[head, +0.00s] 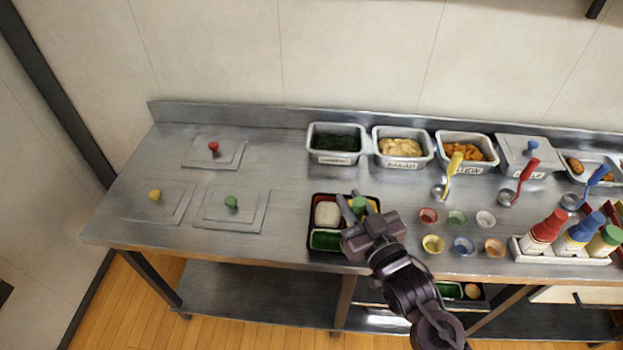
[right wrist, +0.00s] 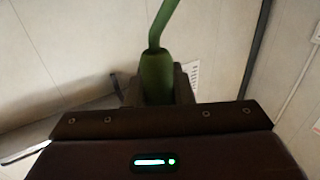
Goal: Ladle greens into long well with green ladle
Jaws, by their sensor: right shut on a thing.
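My right gripper (head: 350,197) is over the bento tray (head: 311,222), shut on the green ladle's handle. The green ladle (right wrist: 157,75) rises from between the jaws in the right wrist view, its upper part bent; its bowl is out of that view and cannot be made out in the head view. The tray has a white food well at upper left and bright green greens (head: 326,240) in the lower left well. My gripper and arm hide the tray's right part. The steel greens pan (head: 337,158) holds dark greens at the back. My left gripper is not in view.
Pans of other foods line the back, with a yellow ladle (head: 448,172), red ladle (head: 518,182) and blue ladle (head: 585,190) before them. Several small bowls and a bottle rack (head: 562,256) stand right. Three knobbed lids lie left, with clear steel around them.

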